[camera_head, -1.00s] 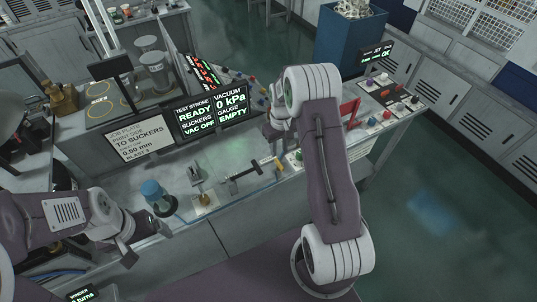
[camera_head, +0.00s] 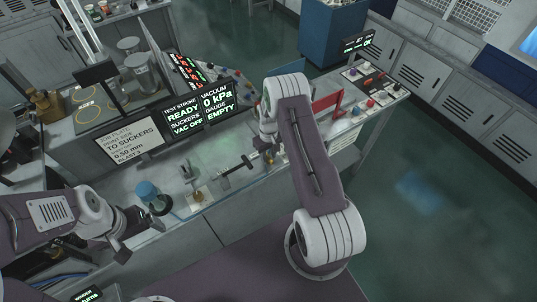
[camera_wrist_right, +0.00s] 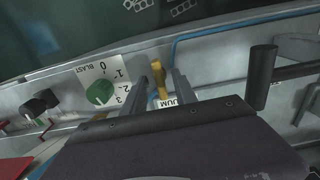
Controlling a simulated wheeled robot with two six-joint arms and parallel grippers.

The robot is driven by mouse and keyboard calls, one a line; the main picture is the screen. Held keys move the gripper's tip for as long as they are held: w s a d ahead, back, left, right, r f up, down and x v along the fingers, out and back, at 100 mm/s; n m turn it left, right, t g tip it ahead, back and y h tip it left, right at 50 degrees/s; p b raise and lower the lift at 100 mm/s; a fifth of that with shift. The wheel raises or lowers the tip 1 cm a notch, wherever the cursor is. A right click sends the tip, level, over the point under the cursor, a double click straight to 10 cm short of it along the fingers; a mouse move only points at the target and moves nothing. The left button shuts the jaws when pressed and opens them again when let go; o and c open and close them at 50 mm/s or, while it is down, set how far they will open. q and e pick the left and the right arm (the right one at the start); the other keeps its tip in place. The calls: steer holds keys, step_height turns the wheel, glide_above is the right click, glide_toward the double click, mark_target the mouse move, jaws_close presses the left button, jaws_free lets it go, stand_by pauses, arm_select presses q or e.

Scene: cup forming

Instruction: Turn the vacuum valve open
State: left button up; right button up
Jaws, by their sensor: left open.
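The vacuum valve's yellow handle (camera_wrist_right: 160,82) stands upright in the right wrist view, beside a label (camera_wrist_right: 178,102) of which only "UUM" shows. My right gripper (camera_wrist_right: 166,76) has a finger on each side of the handle, with a narrow gap visible; I cannot make out firm contact. In the head view my right gripper (camera_head: 270,142) is at the panel, mostly hidden by its own arm. My left gripper (camera_head: 131,233) is open and empty near the bench's front edge.
A dark bar handle (camera_wrist_right: 261,78) stands to the right. A blue-topped device (camera_head: 148,194) is near my left gripper.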

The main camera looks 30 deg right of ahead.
jaws_close()
steer(key=shift+f+m+b, duration=0.2)
steer(key=shift+m+b, duration=1.1)
steer(key=shift+m, duration=0.2)
steer(key=m+b, duration=0.2)
steer(key=m, duration=0.1)
steer(key=shift+m, duration=0.3)
steer(key=m+b, duration=0.2)
steer(key=m, duration=0.3)
steer(key=shift+r, duration=0.1)
steer(key=m+b, duration=0.2)
steer(key=m, duration=0.4)
steer(key=shift+r, duration=0.1)
steer(key=shift+m, duration=0.4)
